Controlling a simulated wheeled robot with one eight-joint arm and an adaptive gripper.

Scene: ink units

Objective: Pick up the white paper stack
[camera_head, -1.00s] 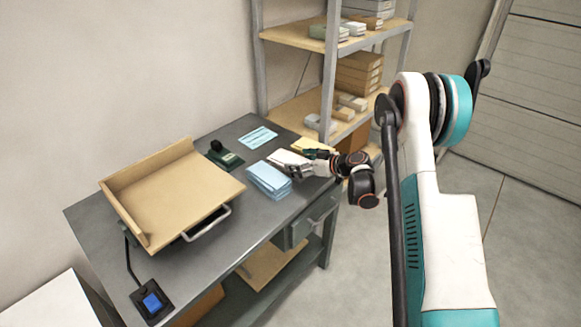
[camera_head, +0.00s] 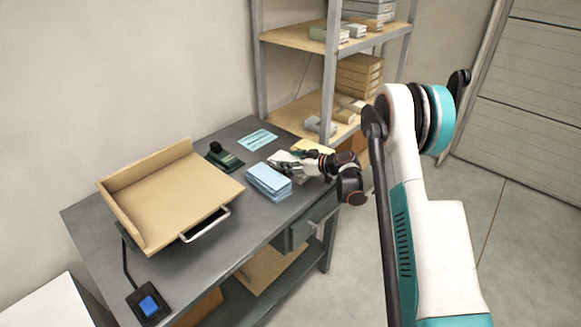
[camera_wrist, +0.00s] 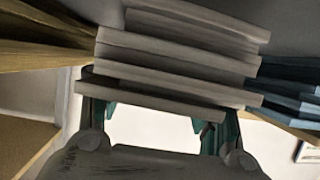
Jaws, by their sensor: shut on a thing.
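The white paper stack (camera_wrist: 180,62) shows as several pale grey-white slabs in the wrist view, slightly fanned. My gripper (camera_wrist: 160,122) has its teal fingers at the near side of the stack, one toward each end, and is shut on it. In the head view my gripper (camera_head: 291,170) is low over the right part of the workbench, and the white stack (camera_head: 281,156) is partly hidden by it. I cannot tell whether the stack is clear of the bench top.
A blue paper stack (camera_head: 268,182) is close on the left, and a yellow stack (camera_head: 316,146) is close behind. A stamp-like green tool (camera_head: 222,158), a blue-white sheet (camera_head: 257,140) and a wooden tray (camera_head: 170,195) share the workbench (camera_head: 215,262). Shelving stands behind.

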